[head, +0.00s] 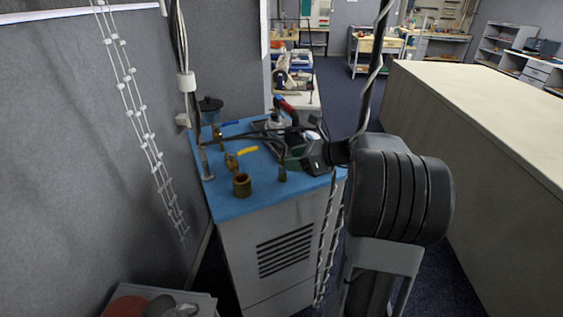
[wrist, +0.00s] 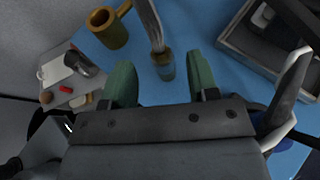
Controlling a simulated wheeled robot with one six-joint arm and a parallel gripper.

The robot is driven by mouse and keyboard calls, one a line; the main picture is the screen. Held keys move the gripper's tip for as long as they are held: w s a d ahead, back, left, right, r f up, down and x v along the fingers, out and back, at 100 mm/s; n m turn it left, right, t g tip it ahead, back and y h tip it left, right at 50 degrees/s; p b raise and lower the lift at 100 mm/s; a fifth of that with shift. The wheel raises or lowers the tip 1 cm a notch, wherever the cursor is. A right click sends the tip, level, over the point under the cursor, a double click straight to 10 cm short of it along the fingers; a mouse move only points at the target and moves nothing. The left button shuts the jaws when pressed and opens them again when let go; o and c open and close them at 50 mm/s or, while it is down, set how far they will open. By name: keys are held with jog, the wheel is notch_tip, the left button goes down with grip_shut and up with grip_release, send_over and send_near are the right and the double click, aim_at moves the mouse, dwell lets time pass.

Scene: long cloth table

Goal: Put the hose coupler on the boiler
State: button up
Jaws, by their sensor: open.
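A blue-topped grey cabinet with a slotted vent, which I take for the boiler (head: 285,250), stands in the middle of the head view. My gripper (wrist: 160,62) is over its top, with green fingers apart and nothing gripped. A small upright fitting (wrist: 165,70) with a brassy body and a grey stem shows between the fingers, apart from both; it may be the hose coupler.
A grey tray (wrist: 262,60) lies to the right in the wrist view. A low box with loose items (head: 160,300) is at the front left. A long beige table (head: 490,120) runs along the right.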

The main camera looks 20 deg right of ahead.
jog(key=v, duration=0.5)
jog(key=s+a+f+n+g+h, duration=0.2)
jog(key=s+a+f+n+h, duration=0.2)
jog(key=n, duration=0.9)
jog(key=s+a+f+n+g+h, duration=0.3)
jog(key=s+a+f+n+h, duration=0.1)
jog(key=s+a+n, duration=0.7)
jog(key=a+n+h, duration=0.1)
jog(key=a+n, duration=0.1)
jog(key=n, duration=0.1)
jog(key=shift+g, duration=0.3)
jog(key=shift+s, duration=0.1)
